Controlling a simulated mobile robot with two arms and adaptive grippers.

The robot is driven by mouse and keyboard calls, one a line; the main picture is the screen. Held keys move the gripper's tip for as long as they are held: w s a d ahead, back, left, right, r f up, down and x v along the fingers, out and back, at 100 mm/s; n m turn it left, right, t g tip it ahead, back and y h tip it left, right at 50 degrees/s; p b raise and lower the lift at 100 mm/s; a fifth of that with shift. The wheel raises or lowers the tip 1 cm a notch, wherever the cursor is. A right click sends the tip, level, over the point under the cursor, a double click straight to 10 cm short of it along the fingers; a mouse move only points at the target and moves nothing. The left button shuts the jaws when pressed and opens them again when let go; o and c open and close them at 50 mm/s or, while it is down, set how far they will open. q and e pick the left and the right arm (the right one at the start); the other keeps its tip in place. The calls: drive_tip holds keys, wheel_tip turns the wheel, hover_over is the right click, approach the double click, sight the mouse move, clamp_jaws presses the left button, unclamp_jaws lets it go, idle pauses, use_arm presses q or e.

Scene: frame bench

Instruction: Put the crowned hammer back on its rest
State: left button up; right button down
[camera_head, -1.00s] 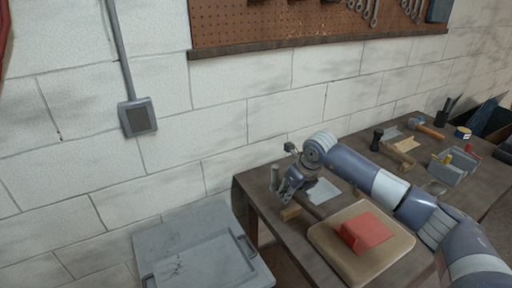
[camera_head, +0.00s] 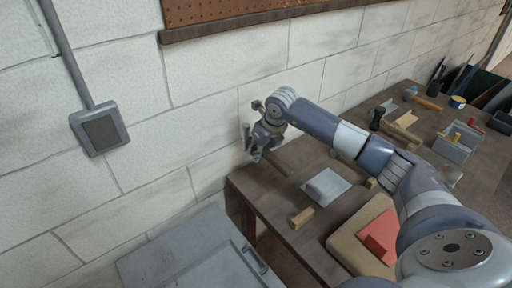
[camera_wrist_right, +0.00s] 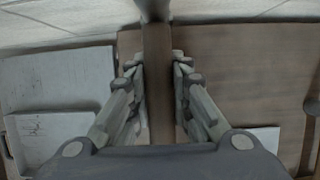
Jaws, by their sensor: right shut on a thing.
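My right gripper (camera_head: 262,145) is shut on the brown handle of a hammer, above the far left corner of the bench. The hammer's grey head (camera_head: 247,137) is at the left of the gripper and its handle (camera_head: 278,163) runs to the right. In the right wrist view the handle (camera_wrist_right: 160,85) stands between the fingers (camera_wrist_right: 158,75), with the head (camera_wrist_right: 153,8) cut off at the top edge. I cannot tell a crown on it. Wooden blocks (camera_head: 301,217) (camera_head: 371,183) lie by a pale plate (camera_head: 326,187); I cannot tell which piece is the rest. My left gripper is not in view.
A beige board with a red piece (camera_head: 380,237) lies on the near bench, partly behind my arm. A blue-headed hammer (camera_head: 425,102), wooden pieces (camera_head: 402,132) and a grey bin (camera_head: 456,143) stand farther right. A grey cabinet (camera_head: 190,250) is left of the bench; the wall is close behind.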

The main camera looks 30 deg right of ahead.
drive_tip(key=f+b, duration=0.5)
drive_tip(key=f, duration=0.1)
drive_tip(key=shift+w+b, duration=0.2)
drive_tip(key=shift+b, duration=0.15)
drive_tip(key=shift+f+b, duration=0.35)
drive_tip(key=shift+f, duration=0.1)
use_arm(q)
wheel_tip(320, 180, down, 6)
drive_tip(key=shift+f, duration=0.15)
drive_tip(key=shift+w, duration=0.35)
use_arm(e)
drive_tip(key=shift+f, duration=0.15)
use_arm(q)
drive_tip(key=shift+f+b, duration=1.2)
use_arm(e)
drive_tip(key=shift+f, duration=1.35)
drive_tip(key=c, duration=1.4)
unclamp_jaws()
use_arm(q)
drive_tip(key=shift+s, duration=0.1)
use_arm(e)
drive_tip(key=shift+s, duration=0.1)
